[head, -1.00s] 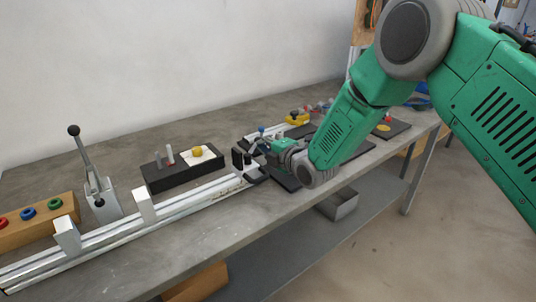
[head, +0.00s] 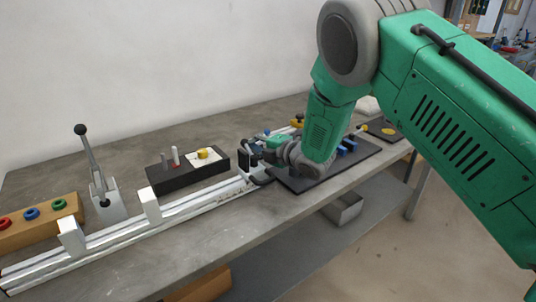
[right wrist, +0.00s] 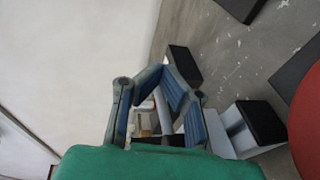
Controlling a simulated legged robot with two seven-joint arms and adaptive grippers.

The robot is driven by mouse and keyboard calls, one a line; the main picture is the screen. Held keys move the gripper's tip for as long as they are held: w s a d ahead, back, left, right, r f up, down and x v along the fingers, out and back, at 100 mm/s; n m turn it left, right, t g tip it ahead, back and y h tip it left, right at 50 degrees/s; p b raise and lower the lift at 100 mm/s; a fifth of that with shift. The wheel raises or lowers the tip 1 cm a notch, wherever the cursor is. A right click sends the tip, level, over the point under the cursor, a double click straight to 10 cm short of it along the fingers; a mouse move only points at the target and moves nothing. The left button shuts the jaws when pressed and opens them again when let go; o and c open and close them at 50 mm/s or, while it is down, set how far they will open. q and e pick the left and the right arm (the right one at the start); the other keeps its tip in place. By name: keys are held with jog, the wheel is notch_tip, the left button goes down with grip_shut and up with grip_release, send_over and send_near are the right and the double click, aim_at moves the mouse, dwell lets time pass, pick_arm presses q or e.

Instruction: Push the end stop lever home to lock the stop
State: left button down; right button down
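The long aluminium rail (head: 115,238) runs along the bench, with a dark fitting (head: 246,157) at its right end, where the end stop seems to be. My right gripper (head: 262,153) is beside this fitting and partly hides it. In the right wrist view its blue-padded fingers (right wrist: 164,72) lean together at the tips and look shut, with nothing clearly held. A small black block (right wrist: 185,64) is close to the fingertips; I cannot tell whether they touch or whether it is the lever. The lever's position is unclear. My left gripper is not in view.
A tall lever with a black ball (head: 81,130) stands behind the rail, left. A wooden block with coloured rings (head: 40,224) is far left. A black tray (head: 187,178) with pegs lies behind the rail. A dark mat (head: 345,168) lies to the right.

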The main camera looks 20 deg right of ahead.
jog(key=shift+a+f+n+g+y, duration=0.15)
jog(key=shift+n+g+y, duration=0.15)
jog(key=shift+n+y, duration=0.25)
jog(key=v, duration=1.2)
dwell(0.5)
